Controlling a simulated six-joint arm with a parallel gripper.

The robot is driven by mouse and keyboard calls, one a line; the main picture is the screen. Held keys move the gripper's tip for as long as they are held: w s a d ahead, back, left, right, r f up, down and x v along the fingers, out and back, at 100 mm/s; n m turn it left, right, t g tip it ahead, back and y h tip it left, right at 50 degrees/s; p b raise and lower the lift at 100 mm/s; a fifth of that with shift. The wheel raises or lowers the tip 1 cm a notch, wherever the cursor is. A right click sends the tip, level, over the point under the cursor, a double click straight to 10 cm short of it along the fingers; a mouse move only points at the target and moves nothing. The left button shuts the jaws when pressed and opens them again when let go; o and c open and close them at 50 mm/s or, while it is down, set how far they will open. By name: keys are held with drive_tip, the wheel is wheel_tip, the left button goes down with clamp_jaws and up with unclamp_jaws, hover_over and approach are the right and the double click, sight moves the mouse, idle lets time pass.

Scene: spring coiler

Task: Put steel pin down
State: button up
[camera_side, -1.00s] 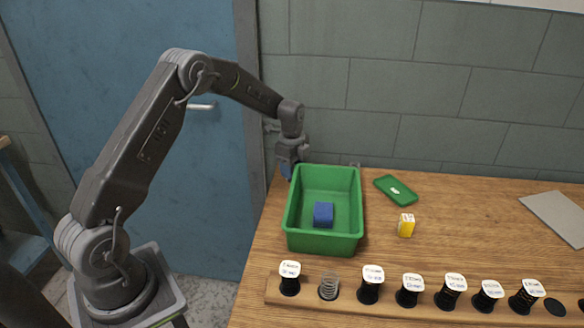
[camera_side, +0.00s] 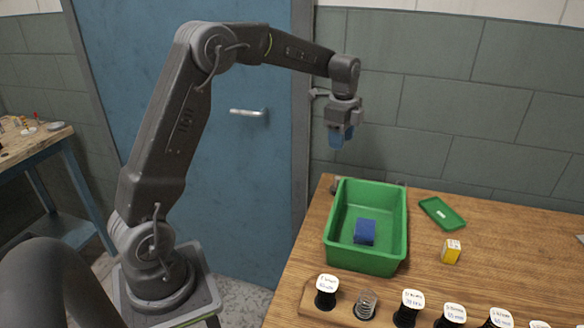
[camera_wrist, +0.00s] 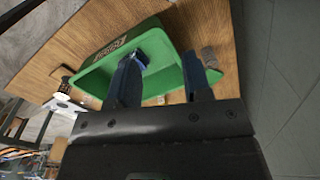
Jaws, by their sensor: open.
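My gripper (camera_side: 341,138) is open, with blue fingers pointing down, above and behind the green bin (camera_side: 399,225). In the wrist view the two fingers (camera_wrist: 160,88) are spread apart, with no pin seen held between them. A small grey piece (camera_side: 335,186) stands on the table by the bin's back left corner, below the gripper; it may be the steel pin, but it is too small to tell. A blue block (camera_side: 364,231) lies inside the bin. The wrist view shows the bin (camera_wrist: 95,82) beyond the fingers.
A green lid (camera_side: 441,213) and a yellow box (camera_side: 451,251) lie right of the bin. A wooden rack (camera_side: 340,311) with labelled spools and a spring (camera_side: 365,304) runs along the front. The tiled wall (camera_side: 450,120) is close behind. The air around the gripper is free.

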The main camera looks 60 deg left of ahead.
drive_tip(key=s+d+r+n+t, duration=0.2)
drive_tip(key=s+d+r+n, duration=0.2)
drive_tip(key=s+d, duration=0.45)
drive_tip(key=s+d+r+n+t, duration=0.2)
drive_tip(key=s+d+r+n, duration=0.3)
drive_tip(key=s, duration=0.6)
drive_tip(key=s+d+f+n+t, duration=0.1)
drive_tip(key=s+d+f+n, duration=0.1)
drive_tip(key=s, duration=0.6)
drive_tip(key=shift+s+d+f+n, duration=0.15)
drive_tip(key=shift+s+f+n, duration=0.15)
drive_tip(key=shift+f+n, duration=0.5)
